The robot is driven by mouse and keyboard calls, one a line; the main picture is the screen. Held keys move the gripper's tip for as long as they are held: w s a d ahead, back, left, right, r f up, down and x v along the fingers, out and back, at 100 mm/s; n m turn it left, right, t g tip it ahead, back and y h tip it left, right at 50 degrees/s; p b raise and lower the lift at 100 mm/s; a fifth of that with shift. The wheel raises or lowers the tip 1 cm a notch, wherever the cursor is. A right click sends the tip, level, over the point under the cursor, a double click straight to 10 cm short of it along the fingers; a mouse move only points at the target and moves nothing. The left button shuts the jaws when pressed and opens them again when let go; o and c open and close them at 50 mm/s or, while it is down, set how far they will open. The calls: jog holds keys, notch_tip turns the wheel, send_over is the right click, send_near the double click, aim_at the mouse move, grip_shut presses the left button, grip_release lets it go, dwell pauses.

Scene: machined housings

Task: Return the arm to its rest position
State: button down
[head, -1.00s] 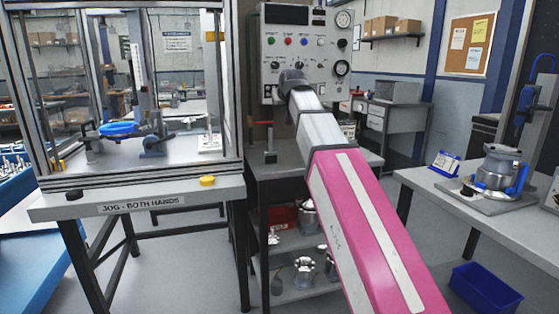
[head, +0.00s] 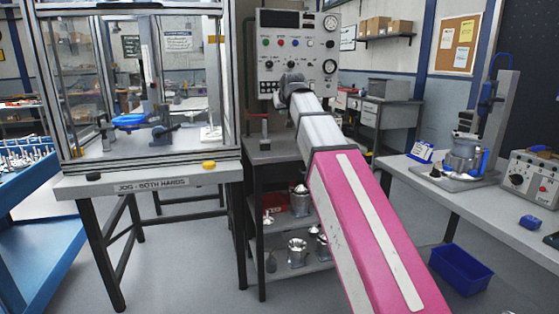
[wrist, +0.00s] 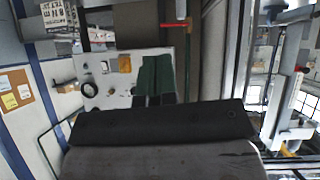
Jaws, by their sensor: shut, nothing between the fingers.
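My arm (head: 352,215), with pink and silver links, reaches up from the bottom right of the head view. Its dark wrist end shows in front of the grey control panel. The fingers are hidden from the head camera. In the wrist view my gripper (wrist: 156,62) shows as two green fingers side by side, closed together, beyond a dark housing.
A glass-walled press cabinet (head: 150,160) stands left and a blue cart (head: 20,215) far left. Below the panel (head: 298,50) is a shelf unit with metal housings (head: 297,252). At right are a bench (head: 420,180) with a fixture and a blue bin (head: 461,268). Floor between is clear.

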jog(key=s+d+f+m+g+h, duration=0.1)
jog(key=s+d+f+g, duration=0.15)
jog(key=f, duration=0.85)
jog(key=s+d+f+g, duration=0.1)
jog(key=s+d+f, duration=0.25)
jog(key=f, duration=0.75)
jog(key=s+d+f+m+g+h, duration=0.15)
jog(key=d+f, duration=0.25)
jog(key=f, duration=0.7)
jog(key=s+d+f+g, duration=0.3)
jog(key=s+f, duration=0.6)
jog(key=f, duration=0.2)
jog(key=s+d+f+m+g, duration=0.1)
jog(key=s+d+f, duration=0.3)
jog(key=s+f, duration=0.6)
notch_tip(320, 180, down, 2)
jog(key=shift+s+d+f+g, duration=0.15)
jog(key=shift+d+g, duration=0.15)
jog(key=shift+g, duration=0.6)
